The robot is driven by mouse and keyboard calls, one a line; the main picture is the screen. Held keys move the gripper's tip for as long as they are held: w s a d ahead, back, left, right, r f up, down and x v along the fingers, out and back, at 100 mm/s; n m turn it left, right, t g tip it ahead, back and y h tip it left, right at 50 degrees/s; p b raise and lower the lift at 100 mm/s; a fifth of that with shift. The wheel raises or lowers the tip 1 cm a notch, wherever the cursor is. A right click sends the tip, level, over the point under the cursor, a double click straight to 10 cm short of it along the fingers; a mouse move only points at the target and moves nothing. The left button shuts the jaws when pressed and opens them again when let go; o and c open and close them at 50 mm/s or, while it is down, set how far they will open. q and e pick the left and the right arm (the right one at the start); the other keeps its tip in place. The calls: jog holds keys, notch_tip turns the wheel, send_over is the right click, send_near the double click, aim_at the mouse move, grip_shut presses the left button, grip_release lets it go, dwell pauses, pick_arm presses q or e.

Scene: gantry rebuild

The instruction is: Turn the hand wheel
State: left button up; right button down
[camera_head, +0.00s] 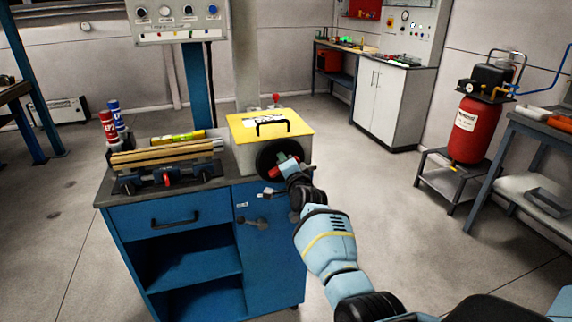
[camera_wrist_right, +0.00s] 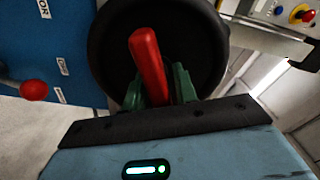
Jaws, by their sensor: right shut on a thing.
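The hand wheel (camera_head: 268,158) is a black disc on the front of a light box with a yellow lid, at the right end of the blue cabinet. It fills the upper middle of the right wrist view (camera_wrist_right: 108,50). Its red handle (camera_wrist_right: 148,62) stands out from the wheel toward me. My right gripper (camera_head: 287,165) reaches the wheel from the lower right. Its green fingers (camera_wrist_right: 168,88) are on both sides of the red handle and shut on it. The fingers hide the handle's lower part. My left gripper is in neither view.
The yellow-lidded box (camera_head: 292,122) stands on the blue cabinet (camera_head: 190,215), beside a vise (camera_head: 168,165) holding wooden strips. Spray cans (camera_head: 115,112) stand at the left. A lever (camera_head: 252,222) is on the cabinet front. A red tank (camera_head: 466,130) stands right; open floor lies between.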

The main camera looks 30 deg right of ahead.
jog(key=m, duration=0.3)
jog(key=shift+f, duration=0.1)
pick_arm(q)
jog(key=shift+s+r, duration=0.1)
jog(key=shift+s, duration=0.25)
pick_arm(e)
jog(key=shift+m, duration=0.7)
jog(key=shift+f, duration=0.1)
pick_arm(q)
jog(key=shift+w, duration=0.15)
pick_arm(e)
jog(key=c, duration=1.4)
grip_release()
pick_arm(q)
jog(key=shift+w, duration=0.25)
pick_arm(e)
jog(key=shift+o, duration=0.2)
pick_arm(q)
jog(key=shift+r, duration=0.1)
